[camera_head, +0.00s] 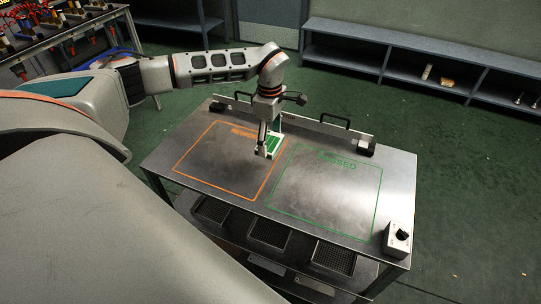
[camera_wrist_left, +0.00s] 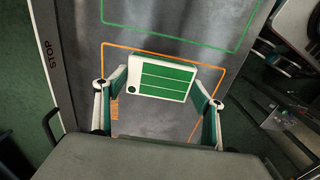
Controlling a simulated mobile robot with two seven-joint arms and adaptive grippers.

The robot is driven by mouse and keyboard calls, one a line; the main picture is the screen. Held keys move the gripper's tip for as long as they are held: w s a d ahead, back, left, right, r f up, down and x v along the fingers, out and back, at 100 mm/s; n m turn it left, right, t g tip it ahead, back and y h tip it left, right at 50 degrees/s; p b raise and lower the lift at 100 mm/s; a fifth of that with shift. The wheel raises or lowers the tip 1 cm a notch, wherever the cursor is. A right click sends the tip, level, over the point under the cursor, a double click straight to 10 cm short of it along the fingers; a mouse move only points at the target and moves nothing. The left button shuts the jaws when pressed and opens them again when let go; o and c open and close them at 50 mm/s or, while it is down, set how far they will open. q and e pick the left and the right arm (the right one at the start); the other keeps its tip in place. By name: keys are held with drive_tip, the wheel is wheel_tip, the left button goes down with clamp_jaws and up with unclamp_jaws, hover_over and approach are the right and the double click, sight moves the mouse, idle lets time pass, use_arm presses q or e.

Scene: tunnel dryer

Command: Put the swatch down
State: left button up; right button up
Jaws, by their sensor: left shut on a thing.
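My left gripper (camera_head: 268,152) is shut on the swatch, a white-edged card with green bands (camera_head: 273,142). In the left wrist view the swatch (camera_wrist_left: 162,80) sits between the two fingers of the gripper (camera_wrist_left: 160,82). In the head view it appears near the right side of the orange outlined area (camera_head: 222,165), close to the green outlined area (camera_head: 326,190). I cannot tell whether the swatch touches the metal table (camera_head: 190,135) or hangs just above it. The gripper hides part of it in the head view. My right gripper is not in view.
A low metal bar (camera_head: 325,129) with black handles runs along the table's back edge. A small control box (camera_head: 398,238) stands at the front right corner. Black mesh trays (camera_head: 270,232) sit below the tabletop. Both outlined areas look otherwise bare.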

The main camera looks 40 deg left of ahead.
sight(270, 142)
use_arm(q)
wheel_tip(270, 142, down, 3)
drive_tip(key=shift+r, duration=0.1)
drive_tip(key=shift+f, duration=0.75)
wheel_tip(270, 142, down, 3)
drive_tip(key=shift+f, duration=0.15)
drive_tip(key=shift+f, duration=0.1)
drive_tip(key=o, duration=1.2)
